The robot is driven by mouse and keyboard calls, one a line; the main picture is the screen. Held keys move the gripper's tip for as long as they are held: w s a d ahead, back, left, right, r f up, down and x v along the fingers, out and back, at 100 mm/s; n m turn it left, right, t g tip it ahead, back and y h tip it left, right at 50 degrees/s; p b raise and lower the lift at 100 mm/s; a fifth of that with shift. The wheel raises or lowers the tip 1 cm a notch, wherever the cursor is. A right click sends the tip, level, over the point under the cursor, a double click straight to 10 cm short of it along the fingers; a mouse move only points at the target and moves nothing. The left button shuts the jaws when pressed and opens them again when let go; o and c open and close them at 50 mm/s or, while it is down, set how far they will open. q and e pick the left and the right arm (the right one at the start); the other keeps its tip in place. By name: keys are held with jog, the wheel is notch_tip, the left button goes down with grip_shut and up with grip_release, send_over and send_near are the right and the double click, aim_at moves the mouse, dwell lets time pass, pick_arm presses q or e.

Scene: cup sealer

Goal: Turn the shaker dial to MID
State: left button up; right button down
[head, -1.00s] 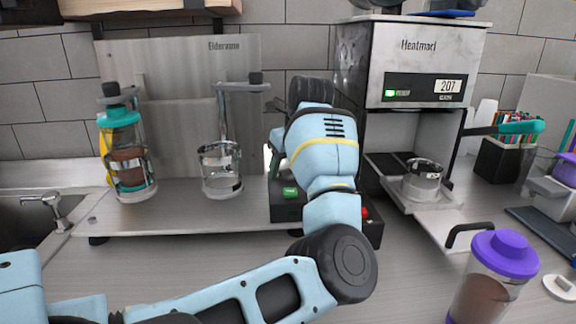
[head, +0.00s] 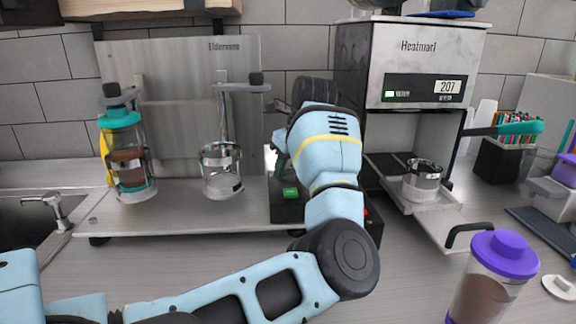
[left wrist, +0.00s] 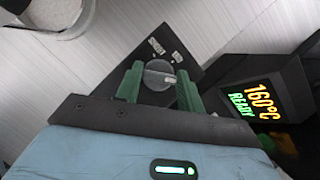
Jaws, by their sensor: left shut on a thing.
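The shaker dial (left wrist: 158,75) is a round grey knob with a light pointer, on a black panel (left wrist: 185,52) with small white labels, in the left wrist view. The pointer aims right in that picture; one label seems to read SHORT, the others are too small to read. My left gripper (left wrist: 160,82) has its green fingers on either side of the knob and is shut on it. In the head view my left arm (head: 325,150) reaches to the black control box (head: 290,205) and hides the dial. My right gripper is not in view.
The shaker stand (head: 180,222) holds a teal-lidded bottle (head: 125,165) and a glass cup (head: 221,175). The Heatmarl sealer (head: 425,65) stands to the right with a cup (head: 422,182) in its tray. A purple-lidded cup (head: 490,290) stands front right.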

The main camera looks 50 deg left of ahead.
pick_arm(q)
jog(key=n+g, duration=0.1)
jog(key=n, duration=0.1)
jog(key=shift+n, duration=0.3)
jog(key=shift+w+n+g, duration=0.1)
jog(key=shift+n+g, duration=0.2)
jog(key=shift+n, duration=0.6)
jog(key=n, duration=0.2)
jog(key=n+g+h+b, duration=0.1)
jog(key=n, duration=0.1)
jog(key=shift+n+g, duration=0.3)
jog(key=shift+n+h, duration=0.4)
jog(key=shift+n, duration=0.3)
jog(key=o, duration=1)
jog(key=shift+g, duration=0.3)
